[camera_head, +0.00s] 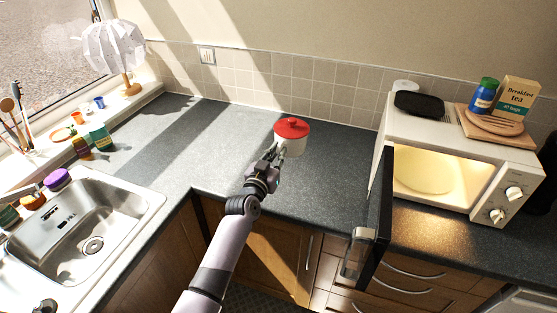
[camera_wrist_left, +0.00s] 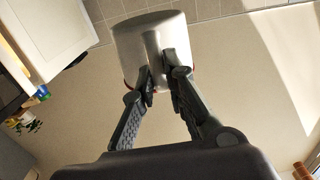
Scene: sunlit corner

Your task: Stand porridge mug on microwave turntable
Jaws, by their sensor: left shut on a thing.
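The porridge mug (camera_head: 294,146) is white with a red knobbed lid (camera_head: 292,128). It is upright over the counter left of the microwave; whether its base touches the counter is unclear. My left gripper (camera_head: 277,150) is shut on its near side. In the left wrist view the pale mug (camera_wrist_left: 150,45) is between the fingertips (camera_wrist_left: 158,75), apparently gripped at its handle, with a thin red edge showing. The white microwave (camera_head: 465,204) stands at the right, lit inside, its dark door (camera_head: 379,215) swung open toward me. The pale round turntable (camera_head: 420,175) inside is empty. My right gripper is not seen.
The open door stands between mug and cavity front. A sink (camera_head: 140,200) is left; the counter behind the mug is clear.

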